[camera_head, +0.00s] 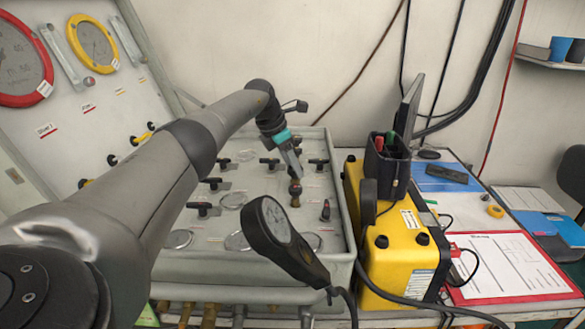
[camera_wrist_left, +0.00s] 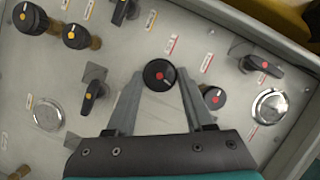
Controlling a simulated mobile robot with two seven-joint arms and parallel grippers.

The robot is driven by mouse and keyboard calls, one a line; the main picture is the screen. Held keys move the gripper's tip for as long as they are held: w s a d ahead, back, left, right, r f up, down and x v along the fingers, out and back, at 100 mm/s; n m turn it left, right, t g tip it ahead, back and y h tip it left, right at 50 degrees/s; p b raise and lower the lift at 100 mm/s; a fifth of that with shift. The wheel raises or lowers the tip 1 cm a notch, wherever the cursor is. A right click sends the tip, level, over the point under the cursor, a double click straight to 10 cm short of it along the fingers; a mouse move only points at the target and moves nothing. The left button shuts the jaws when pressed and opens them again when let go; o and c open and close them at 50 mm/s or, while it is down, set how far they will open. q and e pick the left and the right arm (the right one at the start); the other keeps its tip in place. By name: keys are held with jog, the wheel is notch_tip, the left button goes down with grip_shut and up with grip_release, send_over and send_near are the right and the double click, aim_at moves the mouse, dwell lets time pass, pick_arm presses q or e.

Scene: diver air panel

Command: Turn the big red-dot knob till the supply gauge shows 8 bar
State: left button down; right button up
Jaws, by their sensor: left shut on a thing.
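The knob with the red dot (camera_wrist_left: 160,73) is a round black knob between the fingertips of my left gripper (camera_wrist_left: 160,82) in the left wrist view. The fingers touch it on both sides. In the head view my left gripper (camera_head: 292,168) reaches down onto the knob (camera_head: 295,192) on the grey panel (camera_head: 225,245). A red-ringed gauge (camera_head: 18,60) and a yellow-ringed gauge (camera_head: 93,44) sit on the upright board at the left. I cannot tell which gauge is the supply one, nor read its needle. My right gripper is out of view.
A smaller red-dot knob (camera_wrist_left: 214,97) and a red-marked lever (camera_wrist_left: 260,65) sit close by. A black round-faced instrument (camera_head: 280,235) with a cable stands in front of the panel. A yellow case (camera_head: 395,245) stands right, beside a clipboard (camera_head: 500,262).

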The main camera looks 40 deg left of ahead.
pick_arm(q)
jog(key=shift+r+m, duration=0.1)
jog(key=shift+m, duration=0.3)
jog(key=shift+c, duration=1.4)
grip_release()
jog(key=p+v, duration=0.1)
jog(key=v, duration=1.4)
jog(key=shift+a+p, duration=0.2)
jog(key=shift+p, duration=0.1)
